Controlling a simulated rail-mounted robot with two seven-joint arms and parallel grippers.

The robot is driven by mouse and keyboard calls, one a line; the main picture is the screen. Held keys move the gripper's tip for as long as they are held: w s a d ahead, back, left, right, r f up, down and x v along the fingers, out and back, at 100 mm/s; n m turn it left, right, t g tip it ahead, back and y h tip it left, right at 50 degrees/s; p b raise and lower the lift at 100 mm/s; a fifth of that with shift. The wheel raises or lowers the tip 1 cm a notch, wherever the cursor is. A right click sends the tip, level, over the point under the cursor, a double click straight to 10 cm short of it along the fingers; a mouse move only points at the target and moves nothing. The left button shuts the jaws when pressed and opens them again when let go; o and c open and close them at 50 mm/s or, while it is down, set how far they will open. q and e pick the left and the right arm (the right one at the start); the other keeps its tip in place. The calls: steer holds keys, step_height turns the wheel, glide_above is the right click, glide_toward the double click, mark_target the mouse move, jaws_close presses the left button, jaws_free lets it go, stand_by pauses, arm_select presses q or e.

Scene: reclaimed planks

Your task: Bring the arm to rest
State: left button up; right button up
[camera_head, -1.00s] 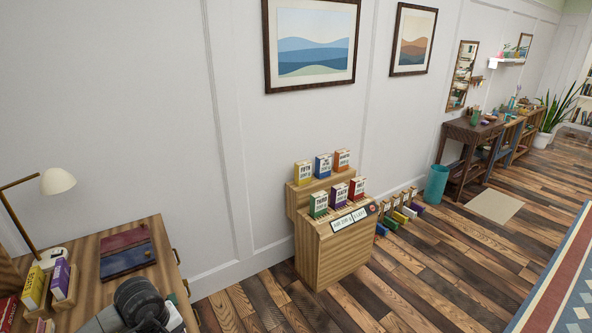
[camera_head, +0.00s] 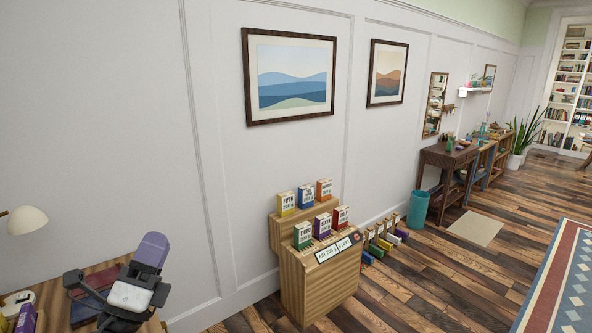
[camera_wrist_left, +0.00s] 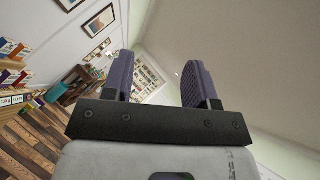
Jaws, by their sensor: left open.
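My left gripper (camera_head: 115,278) is at the lower left of the head view, raised in front of the wooden desk (camera_head: 92,312). Its purple-padded fingers also show in the left wrist view (camera_wrist_left: 158,82), spread apart with nothing between them. Beyond the fingers, the wrist view shows the wall, ceiling and a distant bookcase, tilted. My right gripper is in neither view.
A wooden stepped stand (camera_head: 318,285) with several coloured boxes stands against the wall, right of the gripper. A lamp (camera_head: 26,220) stands on the desk at left. Open plank floor lies right.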

arm_select(q)
steer(key=s+a+f+n+g+y+p, duration=0.25)
steer(key=n+g+y+p, duration=0.3)
steer(key=n, duration=0.55)
steer(key=s+a+f+n+g+y+p, duration=0.2)
steer(key=s+n+g+y+p, duration=0.15)
steer(key=n+y, duration=0.6)
steer(key=s+d+f+n+g+h+p, duration=0.2)
steer(key=s+g+p, duration=0.2)
steer(key=s+p, duration=0.4)
steer(key=s+d+f+n+g+h+p, duration=0.1)
steer(key=s+d+f+g+h+p, duration=0.1)
steer(key=s+p, duration=0.7)
steer(key=s+d+f+n+g+h+p, duration=0.2)
steer(key=s+g+p, duration=0.4)
steer(key=s, duration=0.8)
steer(key=h+p, duration=0.1)
steer(key=p, duration=0.2)
steer(key=shift+s+d+f+n+h, duration=0.2)
steer(key=shift+f+n+h, duration=0.1)
steer(key=shift+f+n, duration=0.1)
